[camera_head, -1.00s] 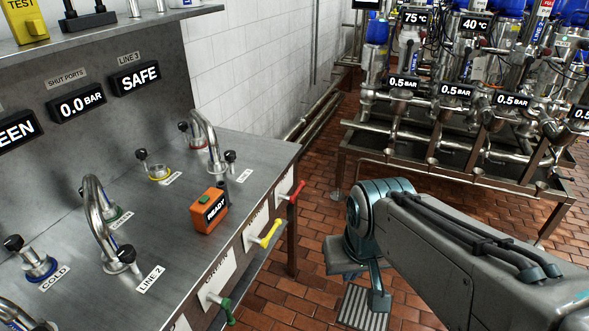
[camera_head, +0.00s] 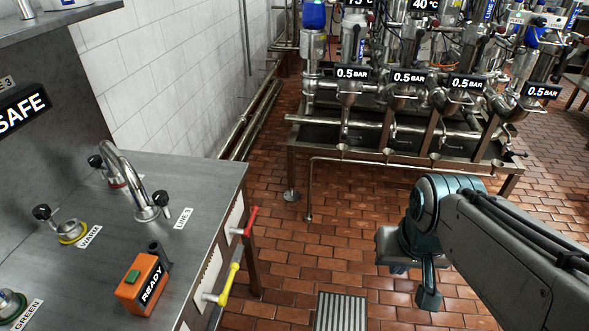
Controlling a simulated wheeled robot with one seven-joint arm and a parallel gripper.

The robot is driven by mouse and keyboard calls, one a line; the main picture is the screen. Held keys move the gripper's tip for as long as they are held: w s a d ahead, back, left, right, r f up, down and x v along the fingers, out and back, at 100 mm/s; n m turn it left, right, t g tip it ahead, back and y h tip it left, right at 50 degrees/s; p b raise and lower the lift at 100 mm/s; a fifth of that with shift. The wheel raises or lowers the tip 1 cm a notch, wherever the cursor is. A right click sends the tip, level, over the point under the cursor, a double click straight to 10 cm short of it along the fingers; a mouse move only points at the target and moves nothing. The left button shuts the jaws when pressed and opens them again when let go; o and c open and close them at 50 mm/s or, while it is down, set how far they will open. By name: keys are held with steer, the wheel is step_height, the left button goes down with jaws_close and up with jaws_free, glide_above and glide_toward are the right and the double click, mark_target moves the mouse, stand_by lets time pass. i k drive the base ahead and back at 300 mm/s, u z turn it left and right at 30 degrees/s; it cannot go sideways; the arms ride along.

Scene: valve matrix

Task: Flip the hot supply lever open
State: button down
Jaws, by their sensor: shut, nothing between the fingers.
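No lever in view is readably marked as the hot supply. On the front of the steel bench, a red-handled lever (camera_head: 244,222) and a yellow-handled lever (camera_head: 222,287) stick out; their tags are not readable. On the valve rack at the back, several small levers sit among the pipes, too small to tell their state. My arm (camera_head: 500,240) reaches in from the lower right, with its joint over the floor, well apart from the bench and the rack. My gripper is not clearly visible.
The steel bench (camera_head: 205,185) at left carries an orange READY box (camera_head: 143,284), a curved LINE 3 spout (camera_head: 134,172) and a WARM port (camera_head: 70,230). The pipe rack (camera_head: 350,135) has 0.5 BAR displays. Tiled floor with a drain grate (camera_head: 341,311) lies clear between.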

mark_target(255, 209)
steer(key=i, duration=1.1)
steer(key=u, duration=0.6)
